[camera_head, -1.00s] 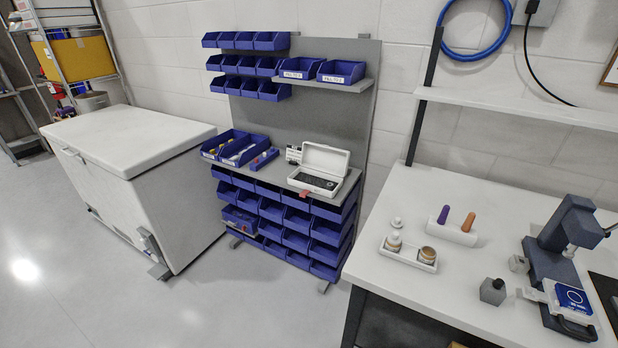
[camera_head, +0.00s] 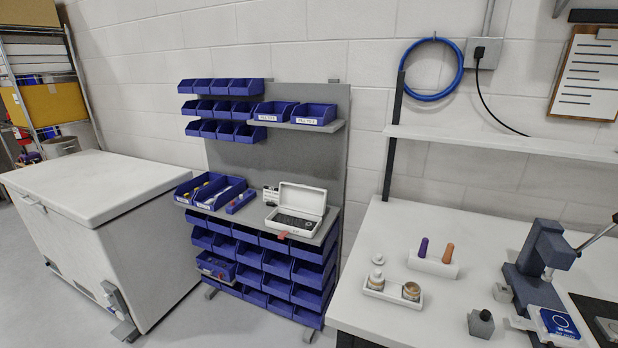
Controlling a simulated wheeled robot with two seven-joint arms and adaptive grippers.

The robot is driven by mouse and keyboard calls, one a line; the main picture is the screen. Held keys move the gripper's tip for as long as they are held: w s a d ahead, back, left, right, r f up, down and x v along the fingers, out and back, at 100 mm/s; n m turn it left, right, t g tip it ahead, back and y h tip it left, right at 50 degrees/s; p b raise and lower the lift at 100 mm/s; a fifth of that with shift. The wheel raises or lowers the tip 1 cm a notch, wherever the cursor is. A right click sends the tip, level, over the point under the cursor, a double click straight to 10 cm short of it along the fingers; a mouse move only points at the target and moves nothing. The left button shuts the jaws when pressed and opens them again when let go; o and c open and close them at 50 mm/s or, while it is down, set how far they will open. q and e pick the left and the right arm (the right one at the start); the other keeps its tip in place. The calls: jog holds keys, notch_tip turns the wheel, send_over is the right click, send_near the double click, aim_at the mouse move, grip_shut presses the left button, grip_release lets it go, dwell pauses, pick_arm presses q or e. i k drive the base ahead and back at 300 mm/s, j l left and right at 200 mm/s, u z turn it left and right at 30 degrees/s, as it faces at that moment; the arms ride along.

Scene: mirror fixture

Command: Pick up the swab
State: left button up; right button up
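I cannot pick out a swab for certain. Two open blue bins, a left one (camera_head: 188,197) and a right one (camera_head: 224,197), stand on the grey rack's ledge and hold small yellow and white items too small to identify. A narrow blue holder (camera_head: 240,203) with small items sits just right of them. An open white case (camera_head: 302,198) with a dark insert stands further right on the ledge. Neither of my grippers shows in the head view.
A white chest freezer (camera_head: 85,185) stands left of the rack. Floor shows between freezer and rack.

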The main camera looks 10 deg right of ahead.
aim_at(422, 253)
jog(key=l+z, duration=0.1)
jog(key=z, duration=0.25)
jog(key=l+z, duration=0.1)
jog(key=z, duration=0.25)
jog(key=l+z, duration=0.1)
jog(key=z, duration=0.25)
